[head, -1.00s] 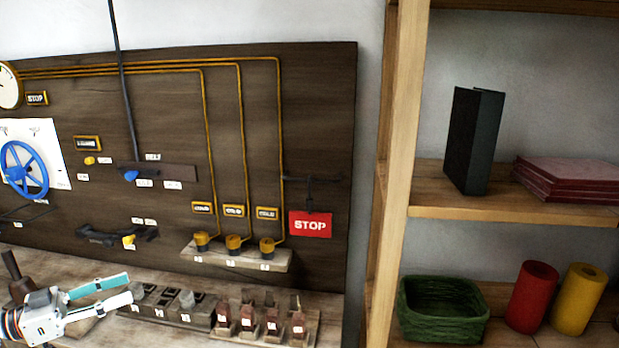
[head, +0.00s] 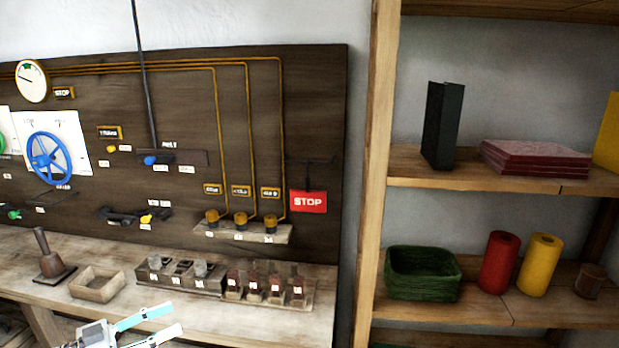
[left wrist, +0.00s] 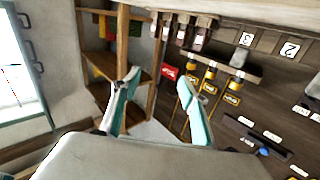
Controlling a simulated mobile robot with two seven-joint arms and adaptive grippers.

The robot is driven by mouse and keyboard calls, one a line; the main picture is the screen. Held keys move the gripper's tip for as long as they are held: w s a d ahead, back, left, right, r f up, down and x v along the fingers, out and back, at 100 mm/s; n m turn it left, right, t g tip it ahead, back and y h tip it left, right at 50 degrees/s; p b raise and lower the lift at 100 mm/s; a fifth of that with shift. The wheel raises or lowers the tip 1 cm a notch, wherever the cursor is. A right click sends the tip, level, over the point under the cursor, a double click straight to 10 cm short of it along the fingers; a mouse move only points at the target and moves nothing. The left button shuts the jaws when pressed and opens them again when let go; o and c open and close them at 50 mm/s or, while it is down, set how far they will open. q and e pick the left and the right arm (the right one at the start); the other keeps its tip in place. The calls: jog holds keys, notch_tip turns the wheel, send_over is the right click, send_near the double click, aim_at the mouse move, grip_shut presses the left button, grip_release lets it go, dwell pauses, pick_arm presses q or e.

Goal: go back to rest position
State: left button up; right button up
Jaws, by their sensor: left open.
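My left gripper (head: 160,327) is at the bottom of the head view, in front of the bench edge and low. Its two fingers are apart with nothing between them. In the left wrist view the open fingers (left wrist: 160,105) also show empty, with the panel and shelf beyond. My right gripper is not in view.
A bench (head: 215,312) with a wooden tray (head: 97,285), a dark lever (head: 50,257) and several labelled blocks runs below a dark panel (head: 300,130) with a red STOP sign (head: 308,201). Shelves (head: 480,185) stand at right, holding a green basket (head: 422,275).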

pick_arm(q)
jog(key=s+d+f+n+t+y, duration=0.1)
jog(key=s+d+f+n+y, duration=0.1)
jog(key=s+d+f, duration=0.45)
jog(key=s+d+f+n+t+y, duration=0.1)
jog(key=s+d+f+t+y, duration=0.15)
jog(key=d+f, duration=0.7)
jog(key=s+a+f+n+g+y, duration=0.2)
jog(key=s+f+y, duration=0.2)
jog(key=s, duration=0.4)
jog(key=s+a+f+n+g+y, duration=0.2)
jog(key=s+a+f+y, duration=0.1)
jog(key=s+f, duration=0.4)
jog(key=shift+s+f+y, duration=0.3)
jog(key=shift+s+y, duration=0.15)
jog(key=shift+s, duration=0.45)
dwell(1.8)
